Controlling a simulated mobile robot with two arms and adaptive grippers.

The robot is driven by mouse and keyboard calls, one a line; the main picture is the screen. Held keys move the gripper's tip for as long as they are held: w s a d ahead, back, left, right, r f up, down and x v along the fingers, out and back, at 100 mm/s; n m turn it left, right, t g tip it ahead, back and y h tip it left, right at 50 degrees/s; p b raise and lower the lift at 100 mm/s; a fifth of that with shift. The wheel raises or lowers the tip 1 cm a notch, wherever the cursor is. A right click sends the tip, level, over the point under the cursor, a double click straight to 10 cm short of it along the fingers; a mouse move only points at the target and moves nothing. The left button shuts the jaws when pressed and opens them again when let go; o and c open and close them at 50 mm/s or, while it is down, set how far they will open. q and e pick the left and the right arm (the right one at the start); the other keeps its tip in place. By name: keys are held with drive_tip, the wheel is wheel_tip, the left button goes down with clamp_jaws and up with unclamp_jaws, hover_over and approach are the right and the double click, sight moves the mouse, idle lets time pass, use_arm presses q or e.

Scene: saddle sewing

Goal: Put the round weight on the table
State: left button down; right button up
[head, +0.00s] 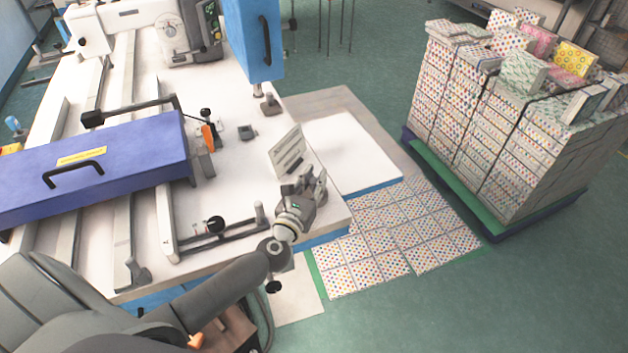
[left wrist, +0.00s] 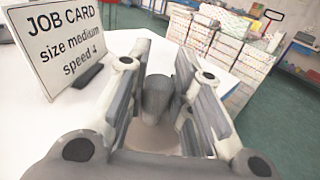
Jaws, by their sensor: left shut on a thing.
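My left gripper (head: 308,187) is over the right front corner of the white table (head: 240,222), just in front of the job card. In the left wrist view my left gripper (left wrist: 160,95) is shut on a grey, rounded thing, which I take to be the round weight (left wrist: 158,92). The weight sits between the two finger pads, and a paler round surface shows below it. The fingers hide much of the weight in both views. I cannot tell whether it touches the table. My right gripper is not in view.
A job card (head: 287,152) stands upright on the table and is close on the left in the wrist view (left wrist: 65,45). A sewing machine (head: 187,32), a blue-purple beam (head: 95,165) and rails fill the left. Strapped boxes (head: 500,120) stand on a pallet at right.

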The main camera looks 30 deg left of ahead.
use_arm(q)
drive_tip(key=c, duration=1.3)
unclamp_jaws()
drive_tip(key=shift+f, duration=0.1)
drive_tip(key=shift+r, duration=0.25)
drive_tip(key=s+b, duration=0.1)
drive_tip(key=s, duration=0.6)
drive_tip(key=s+d+b, duration=0.1)
drive_tip(key=s, duration=0.3)
drive_tip(key=shift+s+f+b, duration=0.2)
drive_tip(key=shift+s+b, duration=0.05)
drive_tip(key=shift+b, duration=0.1)
drive_tip(key=shift+s+r, duration=0.1)
drive_tip(key=shift+s, duration=0.15)
